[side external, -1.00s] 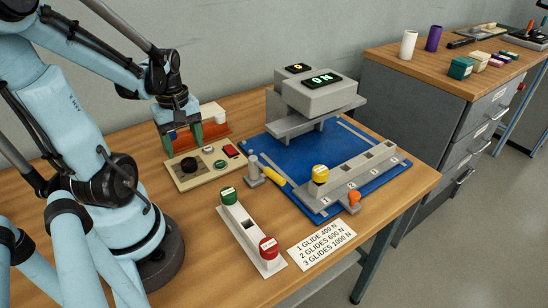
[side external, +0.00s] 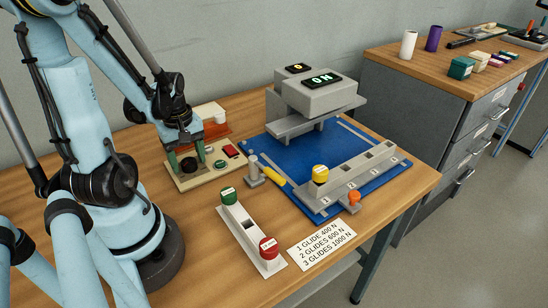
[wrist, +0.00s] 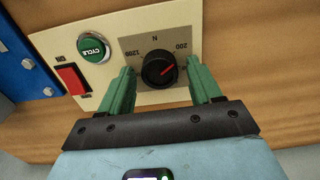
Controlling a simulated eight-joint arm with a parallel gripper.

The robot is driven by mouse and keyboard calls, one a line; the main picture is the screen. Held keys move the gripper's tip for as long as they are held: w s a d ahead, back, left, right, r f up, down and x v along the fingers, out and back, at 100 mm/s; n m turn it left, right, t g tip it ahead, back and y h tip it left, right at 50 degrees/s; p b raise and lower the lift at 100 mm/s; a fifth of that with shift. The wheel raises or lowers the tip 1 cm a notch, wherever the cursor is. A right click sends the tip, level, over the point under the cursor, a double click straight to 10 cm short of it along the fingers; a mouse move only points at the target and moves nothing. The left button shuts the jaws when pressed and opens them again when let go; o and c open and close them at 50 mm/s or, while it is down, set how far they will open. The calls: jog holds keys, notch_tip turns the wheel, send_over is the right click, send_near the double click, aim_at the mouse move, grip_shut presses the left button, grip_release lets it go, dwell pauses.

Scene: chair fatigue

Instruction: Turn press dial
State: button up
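The press dial is a round black knob (wrist: 159,70) with a red pointer line on a grey plate, marked N, 200 and 1200. The pointer slants up toward the 200 side. In the side view the dial (side external: 188,166) sits on the cream control panel (side external: 190,184). My gripper (wrist: 162,82) has two green fingers, apart, one on each side of the knob, with a gap on both sides. In the side view my gripper (side external: 187,158) is low over the panel around the dial; exact contact is hidden.
The panel also has a green CYCLE button (wrist: 94,48) and a red switch (wrist: 72,80). A glide rack (side external: 250,238) and a white force card (side external: 322,245) lie in front.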

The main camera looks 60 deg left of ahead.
jog(key=c, duration=0.9)
jog(key=shift+m, duration=0.3)
jog(key=m, duration=0.4)
jog(key=shift+w+m, duration=0.1)
jog(key=shift+m, duration=2.4)
jog(key=o, duration=1)
jog(key=shift+o, duration=0.2)
